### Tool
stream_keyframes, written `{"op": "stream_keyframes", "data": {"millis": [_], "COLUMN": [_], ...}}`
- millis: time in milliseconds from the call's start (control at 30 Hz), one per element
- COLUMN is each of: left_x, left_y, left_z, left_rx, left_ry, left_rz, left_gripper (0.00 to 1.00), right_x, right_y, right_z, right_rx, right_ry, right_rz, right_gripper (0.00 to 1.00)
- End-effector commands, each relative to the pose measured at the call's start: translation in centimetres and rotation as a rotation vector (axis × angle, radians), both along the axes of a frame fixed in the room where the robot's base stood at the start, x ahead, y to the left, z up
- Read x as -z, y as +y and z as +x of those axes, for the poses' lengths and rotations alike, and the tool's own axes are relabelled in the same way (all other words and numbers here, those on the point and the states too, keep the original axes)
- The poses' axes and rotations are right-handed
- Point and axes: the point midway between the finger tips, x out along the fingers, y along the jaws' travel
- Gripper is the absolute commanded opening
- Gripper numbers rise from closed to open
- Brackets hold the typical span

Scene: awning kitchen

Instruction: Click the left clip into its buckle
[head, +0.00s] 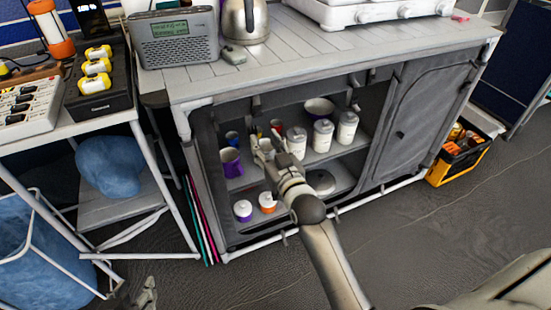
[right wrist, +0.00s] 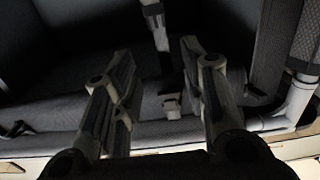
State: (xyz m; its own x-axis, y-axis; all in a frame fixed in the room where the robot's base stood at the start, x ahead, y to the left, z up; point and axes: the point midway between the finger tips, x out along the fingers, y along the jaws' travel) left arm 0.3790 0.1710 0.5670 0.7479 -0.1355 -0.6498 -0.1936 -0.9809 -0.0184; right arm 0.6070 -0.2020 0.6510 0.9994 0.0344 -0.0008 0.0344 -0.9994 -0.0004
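In the right wrist view a pale clip (right wrist: 153,12) on a narrow strap hangs from the top, and a small light buckle-like piece (right wrist: 171,104) sits below it near the rail; they look apart. My right gripper (right wrist: 160,75) is open, its two fingers on either side of them with nothing gripped. In the head view my right gripper (head: 268,145) is at the open front of the grey cabinet (head: 205,150); it hides part of the shelf, and I cannot make out the clip there. My left gripper (head: 146,295) is low at the bottom left, away from the cabinet.
White jars (head: 322,136), a purple cup (head: 231,161) and small pots (head: 267,202) stand on the cabinet shelves near my right arm. A kettle (head: 245,20) and radio (head: 175,38) stand on top. A yellow crate (head: 452,168) is at right. The floor in front is clear.

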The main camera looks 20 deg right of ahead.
Motion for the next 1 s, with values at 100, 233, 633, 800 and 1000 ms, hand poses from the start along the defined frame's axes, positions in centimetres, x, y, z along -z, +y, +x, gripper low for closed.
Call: {"op": "stream_keyframes", "data": {"millis": [100,233,633,800,1000], "left_x": [0.0,0.0,0.0,0.0,0.0], "left_y": [0.0,0.0,0.0,0.0,0.0], "left_z": [0.0,0.0,0.0,0.0,0.0], "left_rx": [0.000,0.000,0.000,-0.001,-0.001], "left_ry": [0.000,0.000,0.000,0.000,0.000], "left_rz": [0.000,0.000,0.000,0.001,0.001], "left_gripper": [0.40,0.40,0.40,0.40,0.40], "right_x": [0.1,0.1,0.0,0.0,0.0], "right_y": [-0.1,-0.2,-0.2,-0.2,-0.2], "right_z": [-2.4,-4.4,-6.9,-6.9,-6.8], "right_rx": [0.000,0.000,0.000,0.000,0.000], "right_ry": [0.002,0.002,0.000,0.000,0.000], "right_rz": [-0.002,-0.002,-0.001,-0.001,-0.001], "right_gripper": [0.39,0.39,0.39,0.39,0.39]}}
